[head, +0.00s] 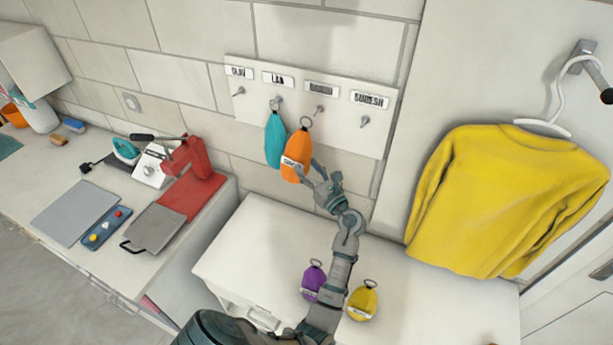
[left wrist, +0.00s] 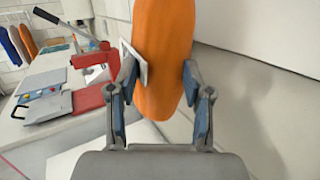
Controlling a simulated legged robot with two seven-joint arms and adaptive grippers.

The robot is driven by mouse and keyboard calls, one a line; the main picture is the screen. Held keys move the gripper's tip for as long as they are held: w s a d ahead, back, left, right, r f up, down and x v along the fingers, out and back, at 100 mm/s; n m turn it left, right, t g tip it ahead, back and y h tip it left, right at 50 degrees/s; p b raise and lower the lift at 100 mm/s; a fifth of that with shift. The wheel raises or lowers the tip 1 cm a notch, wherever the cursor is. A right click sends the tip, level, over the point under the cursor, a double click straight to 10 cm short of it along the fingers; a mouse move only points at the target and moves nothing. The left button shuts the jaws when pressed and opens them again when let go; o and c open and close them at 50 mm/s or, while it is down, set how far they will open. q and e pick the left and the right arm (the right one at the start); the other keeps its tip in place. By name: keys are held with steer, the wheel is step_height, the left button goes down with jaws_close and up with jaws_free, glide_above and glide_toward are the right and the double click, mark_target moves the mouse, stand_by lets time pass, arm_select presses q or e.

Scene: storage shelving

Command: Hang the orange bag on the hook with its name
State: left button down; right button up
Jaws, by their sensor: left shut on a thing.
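The orange bag (head: 297,158) is held upright in my left gripper (head: 310,182), in front of the hook board (head: 340,123). In the left wrist view the fingers press on both sides of the orange bag (left wrist: 163,55); a white label sits by the left finger. The bag's ring (head: 306,122) is near the third hook (head: 319,109), slightly below and left of it; contact cannot be told. That hook's name plate (head: 321,88) is too blurred to read. A teal bag (head: 274,140) hangs on the second hook (head: 276,103), under "LEA" or similar. My right gripper is out of view.
The first hook (head: 239,91) and the fourth hook (head: 365,121) are bare. A purple bag (head: 313,281) and a yellow bag (head: 362,300) stand on the white cabinet (head: 230,245). A yellow sweater (head: 505,200) hangs at the right.

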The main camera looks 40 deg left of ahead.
arm_select(q)
steer(key=shift+w+a, duration=0.1)
steer(key=shift+w, duration=0.2)
steer(key=w+b, duration=0.2)
steer(key=w, duration=0.1)
steer(key=w+a+b, duration=0.1)
steer(key=w+b, duration=0.1)
steer(key=shift+f, duration=0.4)
stand_by(0.6)
steer(key=shift+c, duration=2)
jaws_free()
steer(key=shift+f, duration=0.1)
